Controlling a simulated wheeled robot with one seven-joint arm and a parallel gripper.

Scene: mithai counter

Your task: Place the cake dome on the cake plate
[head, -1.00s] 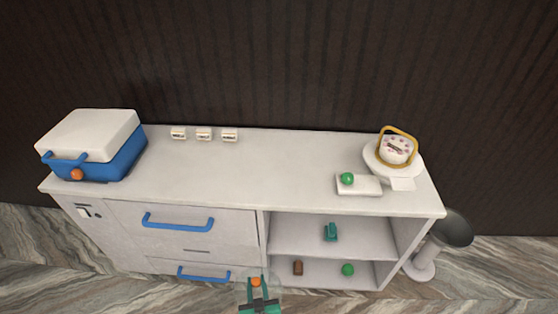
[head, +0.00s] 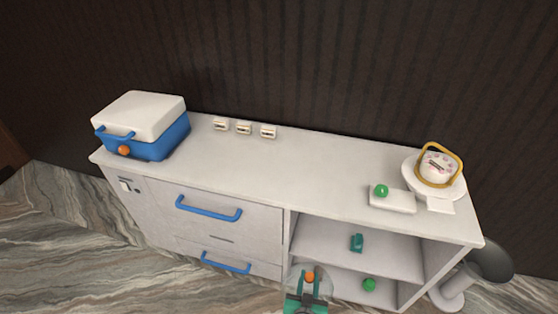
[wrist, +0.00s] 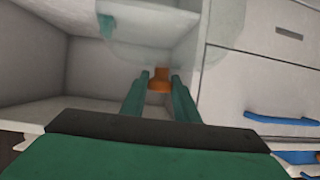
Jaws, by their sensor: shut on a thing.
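The cake dome (head: 325,284) is clear, with an orange knob (head: 309,276). My gripper (head: 308,288) is shut on this knob, low in front of the cabinet's open shelves. In the wrist view the orange knob (wrist: 159,82) sits between the two green fingers, and the dome's faint clear outline spreads beyond it. The cake plate (head: 410,169) is white and round, on the counter's right end. A pale decorated cake (head: 436,168) stands on it, with a yellow-gold ring-like frame (head: 459,172) around the cake. My gripper is well left of and below the plate.
A white block (head: 400,202) with a green ball (head: 381,190) sits left of the plate. A blue cooler (head: 160,148) and three small cards (head: 244,127) stand farther left. Blue drawer handles (head: 209,209) stick out in front. The counter's middle is clear.

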